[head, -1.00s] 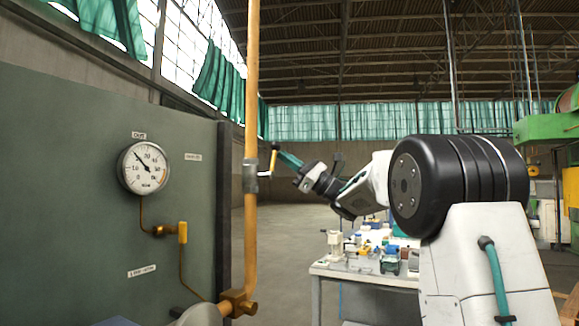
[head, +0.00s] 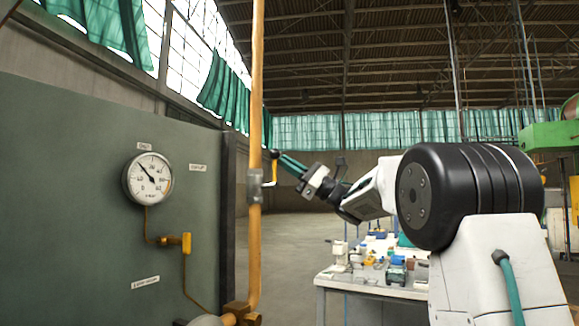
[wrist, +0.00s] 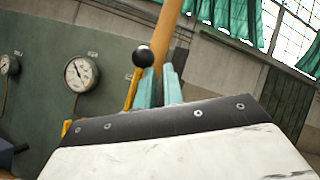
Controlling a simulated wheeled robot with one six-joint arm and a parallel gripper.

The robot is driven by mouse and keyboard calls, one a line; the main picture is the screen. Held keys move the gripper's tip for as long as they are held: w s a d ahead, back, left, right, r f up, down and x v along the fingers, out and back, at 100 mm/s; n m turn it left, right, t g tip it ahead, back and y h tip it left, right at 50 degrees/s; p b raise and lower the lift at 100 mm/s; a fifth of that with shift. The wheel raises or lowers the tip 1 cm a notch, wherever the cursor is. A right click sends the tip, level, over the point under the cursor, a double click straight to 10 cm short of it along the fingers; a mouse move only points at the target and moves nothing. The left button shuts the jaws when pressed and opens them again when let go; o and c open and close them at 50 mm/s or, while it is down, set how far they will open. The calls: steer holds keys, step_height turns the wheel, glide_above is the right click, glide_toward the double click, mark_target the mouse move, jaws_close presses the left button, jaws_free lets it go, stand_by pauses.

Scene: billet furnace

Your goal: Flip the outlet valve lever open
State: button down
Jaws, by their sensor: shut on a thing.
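The outlet valve lever (head: 275,171) is a short yellow handle with a black knob, beside the tall yellow pipe (head: 256,100) at a grey valve fitting (head: 254,186). In the head view the lever points up. In the wrist view, the lever (wrist: 132,92) and its black ball knob (wrist: 143,56) are at the left fingertip. My gripper (head: 282,158) reaches in from the right with its teal fingers at the lever just below the knob. It is shut on the lever; the wrist view shows the fingers (wrist: 159,75) with a small gap. The exact contact is hard to see.
A grey-green panel (head: 80,210) with a round gauge (head: 148,178) stands left of the pipe. Thin yellow tubing (head: 186,265) runs below the gauge. A white bench (head: 375,288) with several small items stands behind my arm. Open floor lies between pipe and bench.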

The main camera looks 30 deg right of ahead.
steer(key=shift+s+a+r, duration=0.1)
steer(key=shift+r, duration=0.3)
steer(key=s+d+f, duration=0.2)
steer(key=d+f, duration=0.4)
steer(key=d, duration=0.6)
steer(key=shift+f, duration=0.2)
